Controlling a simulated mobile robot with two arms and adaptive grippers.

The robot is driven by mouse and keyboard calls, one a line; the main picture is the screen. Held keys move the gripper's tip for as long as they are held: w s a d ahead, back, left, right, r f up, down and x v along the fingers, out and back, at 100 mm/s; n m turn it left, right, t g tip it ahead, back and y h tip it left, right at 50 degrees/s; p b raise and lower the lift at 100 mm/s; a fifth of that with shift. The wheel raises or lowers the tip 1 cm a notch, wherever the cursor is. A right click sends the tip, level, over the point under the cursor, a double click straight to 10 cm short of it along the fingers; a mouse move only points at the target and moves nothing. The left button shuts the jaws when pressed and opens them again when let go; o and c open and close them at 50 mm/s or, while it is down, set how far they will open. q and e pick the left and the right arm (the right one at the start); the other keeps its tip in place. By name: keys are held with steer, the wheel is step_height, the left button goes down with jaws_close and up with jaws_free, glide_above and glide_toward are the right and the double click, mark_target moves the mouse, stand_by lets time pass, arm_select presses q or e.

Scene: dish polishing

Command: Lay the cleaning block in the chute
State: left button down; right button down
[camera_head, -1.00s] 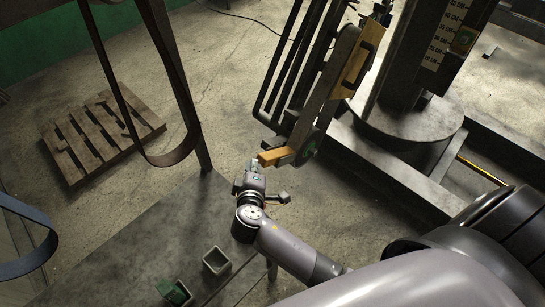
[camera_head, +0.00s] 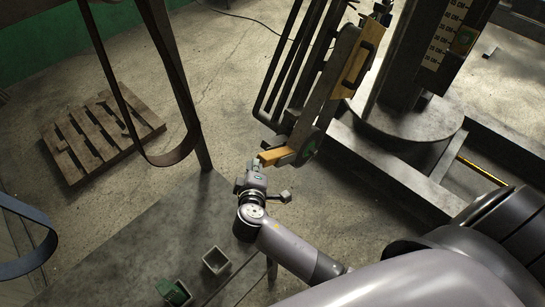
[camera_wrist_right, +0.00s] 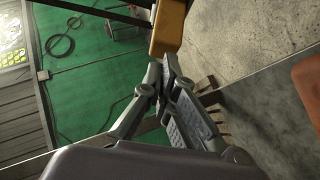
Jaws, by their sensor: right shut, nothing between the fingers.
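My right gripper (camera_head: 257,166) is shut and empty beside the lower end of a slanted machine arm. A yellow-orange block-like piece (camera_head: 276,156) sits at that end, just past the fingertips. The wrist view shows the same yellow piece (camera_wrist_right: 168,28) just beyond the shut fingers (camera_wrist_right: 166,78); I cannot tell whether they touch it. The slanted arm (camera_head: 322,108) may be the chute, and the yellow piece may be the cleaning block; neither is certain. My left gripper is not in view.
On the grey table (camera_head: 130,250) stand an open square cup (camera_head: 215,261) and a green container (camera_head: 174,292). Dark belt loops (camera_head: 168,158) hang at the left. A wooden pallet (camera_head: 103,135) lies on the floor. A machine column (camera_head: 408,110) stands at the right.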

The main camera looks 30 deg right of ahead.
steer(key=shift+w+d+f, duration=0.1)
steer(key=shift+d+f, duration=0.15)
steer(key=shift+d, duration=0.15)
steer(key=a+r, duration=0.1)
steer(key=s+a+r, duration=0.1)
steer(key=a, duration=0.1)
steer(key=shift+a+p, duration=0.15)
steer(key=shift+p, duration=0.25)
steer(key=shift+s, duration=0.1)
steer(key=v, duration=1.2)
